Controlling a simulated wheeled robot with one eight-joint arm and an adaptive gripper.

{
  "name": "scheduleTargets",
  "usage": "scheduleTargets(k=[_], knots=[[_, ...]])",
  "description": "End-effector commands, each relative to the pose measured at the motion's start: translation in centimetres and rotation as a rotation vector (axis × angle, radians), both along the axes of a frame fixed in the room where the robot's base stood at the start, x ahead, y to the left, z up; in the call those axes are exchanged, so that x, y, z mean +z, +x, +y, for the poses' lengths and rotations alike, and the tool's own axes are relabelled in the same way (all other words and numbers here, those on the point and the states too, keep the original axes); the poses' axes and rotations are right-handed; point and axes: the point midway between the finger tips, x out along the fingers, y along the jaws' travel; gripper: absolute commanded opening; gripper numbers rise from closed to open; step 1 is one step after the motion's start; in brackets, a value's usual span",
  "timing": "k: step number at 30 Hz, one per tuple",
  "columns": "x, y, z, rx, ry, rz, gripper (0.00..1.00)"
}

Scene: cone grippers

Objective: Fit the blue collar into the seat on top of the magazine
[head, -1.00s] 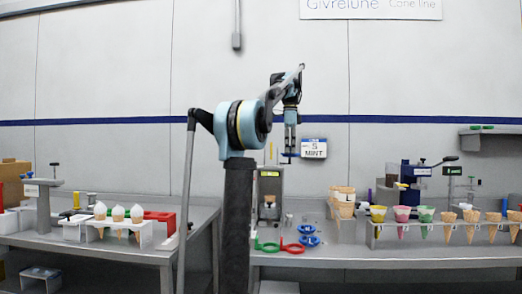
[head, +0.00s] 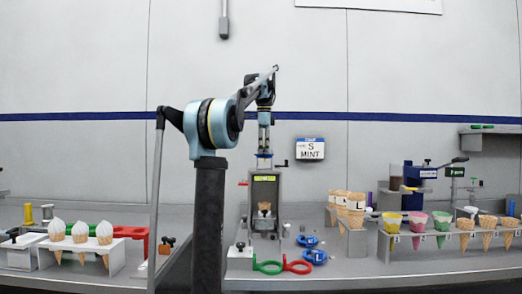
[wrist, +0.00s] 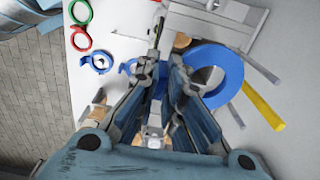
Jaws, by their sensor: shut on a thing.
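The blue collar, a wide ring, shows large in the wrist view (wrist: 229,68) at the fingertips. My gripper (wrist: 165,70) is shut on its left edge. In the head view my gripper (head: 264,148) points straight down, and the collar (head: 263,156) is a thin, roughly level blue strip under it. The seat is hidden in the head view and not clear in the wrist view.
Two blue rings (head: 314,256), a green ring (head: 267,267) and a red ring (head: 298,266) lie on the bench before the magazine. Racks of cones (head: 440,237) stand further right, a white cone stand (head: 117,250) left.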

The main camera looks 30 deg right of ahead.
Motion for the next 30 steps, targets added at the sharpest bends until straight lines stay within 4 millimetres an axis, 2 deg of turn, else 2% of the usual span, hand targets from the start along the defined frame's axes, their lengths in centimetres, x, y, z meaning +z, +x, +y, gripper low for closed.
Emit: scheduleTargets(k=[21,30], knots=[[-4.6,-0.3,-0.5,-0.007,0.0,0.0,0.0],[-5.9,-0.3,-0.5,-0.007,0.0,0.0,0.0]])
